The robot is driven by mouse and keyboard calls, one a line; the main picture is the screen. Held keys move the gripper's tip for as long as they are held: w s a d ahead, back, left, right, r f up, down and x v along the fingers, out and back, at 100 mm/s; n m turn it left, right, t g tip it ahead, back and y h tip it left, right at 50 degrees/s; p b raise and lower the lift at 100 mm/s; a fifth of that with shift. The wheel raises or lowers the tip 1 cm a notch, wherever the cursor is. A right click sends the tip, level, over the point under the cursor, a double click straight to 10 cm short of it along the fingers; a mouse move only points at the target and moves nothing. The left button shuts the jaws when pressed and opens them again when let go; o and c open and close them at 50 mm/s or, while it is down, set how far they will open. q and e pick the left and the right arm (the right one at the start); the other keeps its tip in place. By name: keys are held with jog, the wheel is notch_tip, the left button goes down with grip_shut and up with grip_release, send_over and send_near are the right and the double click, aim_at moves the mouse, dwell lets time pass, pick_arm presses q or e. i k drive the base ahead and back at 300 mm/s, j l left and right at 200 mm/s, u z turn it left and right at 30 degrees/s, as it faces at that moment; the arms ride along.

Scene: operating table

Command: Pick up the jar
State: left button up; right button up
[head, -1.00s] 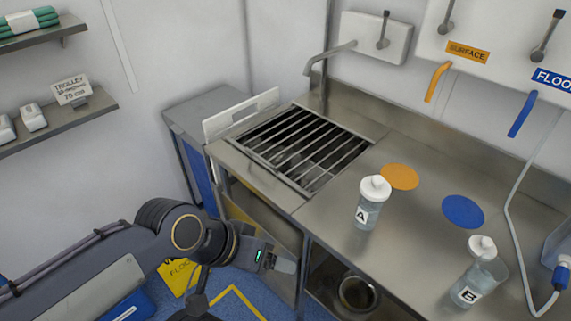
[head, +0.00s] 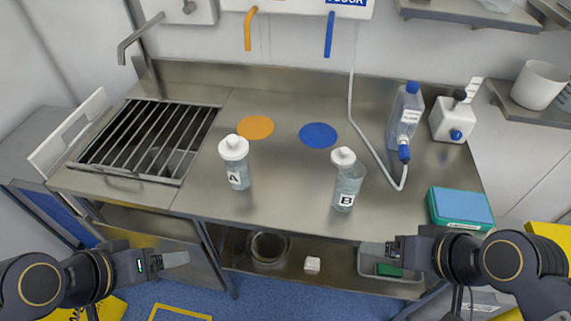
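Two clear jars with white lids stand upright on the steel counter (head: 285,190). Jar A (head: 238,175) is left of centre, and jar B (head: 347,187) is to its right, nearer the front edge. My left gripper (head: 180,259) is in front of the counter at lower left, apart from both jars. My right gripper (head: 369,249) is in front of the counter at lower right, below jar B in the picture and apart from it. Both grippers show side-on, so their finger gap is hidden. Nothing shows held in either.
An orange disc (head: 255,127) and a blue disc (head: 318,135) lie behind the jars. A sink with a grate (head: 150,140) is at left. A blue-capped bottle (head: 406,115), a hose and a teal box (head: 460,208) are at right. A lower shelf (head: 335,279) holds a bowl (head: 268,250).

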aim_at(351, 174)
jog(key=j+z, duration=0.3)
jog(key=j, duration=0.45)
jog(key=j+z, duration=0.3)
jog(key=j, duration=0.4)
jog(key=k, duration=0.05)
